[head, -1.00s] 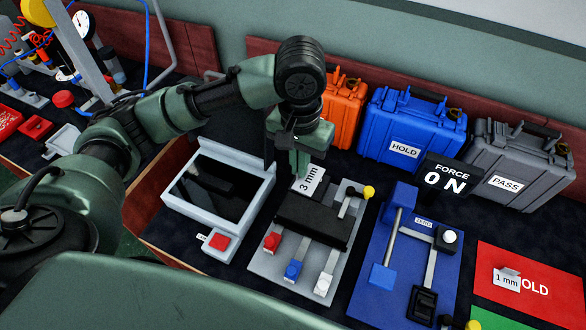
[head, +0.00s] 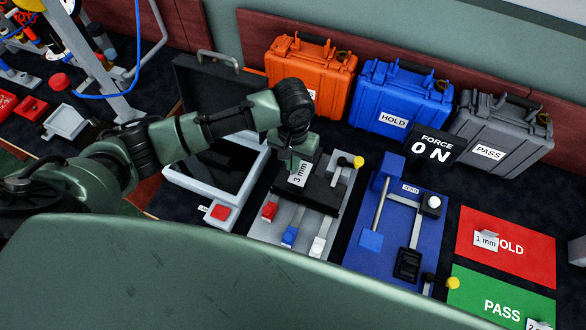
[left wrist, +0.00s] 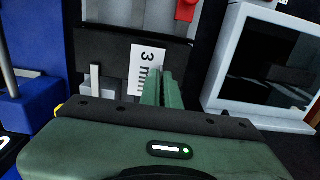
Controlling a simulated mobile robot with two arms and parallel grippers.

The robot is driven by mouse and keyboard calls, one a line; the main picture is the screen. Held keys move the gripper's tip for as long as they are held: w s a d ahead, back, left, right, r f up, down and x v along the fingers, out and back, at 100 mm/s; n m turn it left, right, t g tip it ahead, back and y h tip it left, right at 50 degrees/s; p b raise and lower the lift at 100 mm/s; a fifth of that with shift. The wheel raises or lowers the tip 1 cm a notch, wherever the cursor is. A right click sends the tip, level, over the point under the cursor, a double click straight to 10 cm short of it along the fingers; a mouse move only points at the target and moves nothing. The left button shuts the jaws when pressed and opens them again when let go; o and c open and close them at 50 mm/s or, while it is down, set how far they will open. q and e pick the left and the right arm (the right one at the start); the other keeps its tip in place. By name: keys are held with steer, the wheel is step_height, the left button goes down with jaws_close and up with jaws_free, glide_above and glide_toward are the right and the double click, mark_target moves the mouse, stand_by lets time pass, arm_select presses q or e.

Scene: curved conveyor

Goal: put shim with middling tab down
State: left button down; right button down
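A shim with a white "3 mm" tab (head: 300,173) is at my left gripper (head: 301,163), at the rear of the black block (head: 322,196) on the grey fixture. In the left wrist view the tab (left wrist: 146,70) stands against the black block (left wrist: 105,55), beside the fingers of my left gripper (left wrist: 164,88). The fingers are close together on the shim; its body is mostly hidden. A "1 mm" shim tab (head: 486,240) lies on the red HOLD mat (head: 475,219). Another tab (head: 538,325) is cut off at the green PASS mat (head: 470,285). My right gripper is out of view.
The grey fixture (head: 262,232) has red, blue and white tabs in front and a yellow-knobbed lever. A blue gauge (head: 365,262) stands right of it, by a "FORCE 0 N" display (head: 434,146). Orange (head: 310,75), blue (head: 400,95) and grey (head: 502,130) cases line the back.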

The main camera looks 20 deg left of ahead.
arm_select(q)
steer(key=shift+f, duration=2.25)
steer(key=shift+f, duration=0.15)
steer(key=c, duration=1.6)
jaws_free()
steer(key=shift+c, duration=0.2)
step_height(320, 180, up, 12)
steer(key=shift+r+b, duration=0.2)
steer(key=shift+b, duration=0.2)
